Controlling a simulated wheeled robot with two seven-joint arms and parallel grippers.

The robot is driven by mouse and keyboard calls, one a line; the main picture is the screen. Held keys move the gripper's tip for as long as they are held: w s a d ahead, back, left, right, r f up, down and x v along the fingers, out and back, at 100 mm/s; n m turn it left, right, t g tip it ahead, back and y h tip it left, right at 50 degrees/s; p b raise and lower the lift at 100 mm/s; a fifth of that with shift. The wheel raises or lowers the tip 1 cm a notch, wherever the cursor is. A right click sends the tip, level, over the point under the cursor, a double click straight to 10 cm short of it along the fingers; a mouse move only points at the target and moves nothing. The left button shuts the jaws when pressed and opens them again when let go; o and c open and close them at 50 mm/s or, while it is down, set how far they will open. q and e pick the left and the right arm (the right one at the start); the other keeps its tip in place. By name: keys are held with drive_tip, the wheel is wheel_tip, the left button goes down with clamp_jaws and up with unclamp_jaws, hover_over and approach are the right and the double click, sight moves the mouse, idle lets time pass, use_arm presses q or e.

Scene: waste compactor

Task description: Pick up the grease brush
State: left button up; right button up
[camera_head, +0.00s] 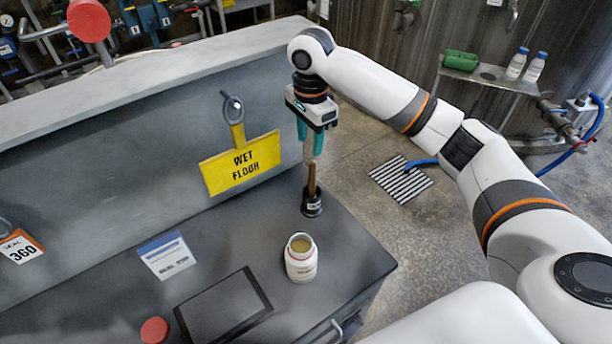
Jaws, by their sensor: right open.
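The grease brush seems to be the upright brown wooden handle (311,178) standing in a small dark labelled cup (311,204) near the grey counter's back right edge. Its bristles are not visible. My right gripper (310,146) points down above the handle, its teal fingers apart. The handle's upper end lies just below or between the fingertips; I cannot tell whether they touch it. My left gripper is out of view.
An open white jar (301,262) with tan contents stands in front of the cup. A yellow wet floor sign (240,163) hangs on the panel to the left. A dark flat panel (222,306) and a red button (154,330) are at the counter's front.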

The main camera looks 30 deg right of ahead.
sight(312, 160)
drive_tip(key=f, duration=0.3)
drive_tip(key=s+f+p, duration=0.1)
drive_tip(key=f, duration=0.1)
drive_tip(key=shift+w+f+p, duration=0.15)
drive_tip(key=shift+f+p, duration=0.15)
drive_tip(key=shift+f, duration=0.35)
drive_tip(key=f, duration=0.1)
drive_tip(key=f+p, duration=0.1)
drive_tip(key=f, duration=0.1)
drive_tip(key=shift+s+f, duration=0.25)
drive_tip(key=shift+f, duration=0.55)
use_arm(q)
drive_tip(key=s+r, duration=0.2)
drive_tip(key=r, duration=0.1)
use_arm(e)
clamp_jaws()
drive_tip(key=shift+r, duration=0.15)
